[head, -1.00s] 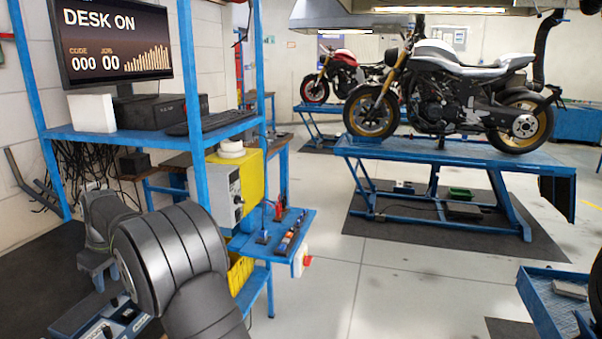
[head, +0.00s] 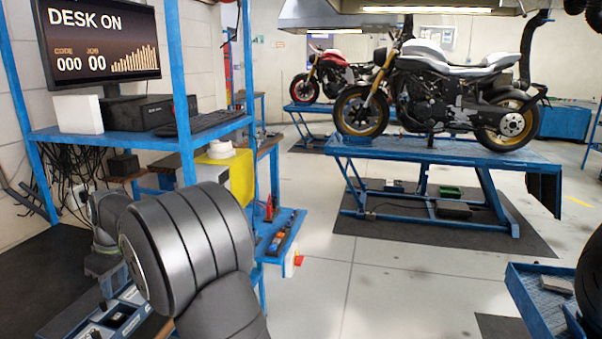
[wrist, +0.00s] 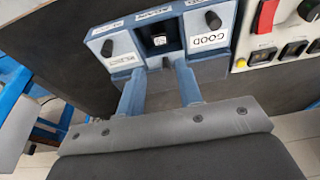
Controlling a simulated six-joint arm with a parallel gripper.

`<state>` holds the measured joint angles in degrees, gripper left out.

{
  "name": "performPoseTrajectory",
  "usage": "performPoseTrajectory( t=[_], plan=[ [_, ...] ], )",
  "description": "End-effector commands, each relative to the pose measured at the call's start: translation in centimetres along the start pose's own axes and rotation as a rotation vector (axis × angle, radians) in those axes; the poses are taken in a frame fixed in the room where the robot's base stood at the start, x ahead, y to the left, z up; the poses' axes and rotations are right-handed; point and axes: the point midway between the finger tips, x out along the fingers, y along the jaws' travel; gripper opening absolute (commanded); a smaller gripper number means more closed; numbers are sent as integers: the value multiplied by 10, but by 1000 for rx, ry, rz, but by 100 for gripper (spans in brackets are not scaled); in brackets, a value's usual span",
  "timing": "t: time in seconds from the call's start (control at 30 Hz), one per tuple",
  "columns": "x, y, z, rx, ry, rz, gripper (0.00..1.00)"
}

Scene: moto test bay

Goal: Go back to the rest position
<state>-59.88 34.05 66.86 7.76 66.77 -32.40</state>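My gripper (wrist: 155,78) shows in the wrist view with its two blue-grey fingers apart and nothing seen held between them. Beyond the fingertips is a blue box (wrist: 122,50) with labels reading AGAIN and GOOD, black knobs and a dark square recess holding a small white marker. Whether the fingertips touch the box is unclear. In the head view my dark arm links fill the lower left and my gripper cannot be made out.
A grey switch panel (wrist: 262,42) with a red rocker sits beside the box. A blue shelf rack (head: 185,143) carries a monitor (head: 105,40) reading DESK ON. A motorcycle (head: 430,95) stands on a blue lift (head: 430,150). Open floor (head: 315,295) lies right of my arm.

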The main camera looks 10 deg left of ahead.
Motion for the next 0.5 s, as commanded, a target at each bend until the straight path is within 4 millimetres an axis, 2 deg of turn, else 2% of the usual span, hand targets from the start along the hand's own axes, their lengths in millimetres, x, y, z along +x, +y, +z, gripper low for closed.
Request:
performPoseTrajectory(
  t=[0.1,0.5],
  plan=[
    [-25,0,-7,-1,3,2,33],
    [-32,2,-19,312,-50,2,33]
  ],
)
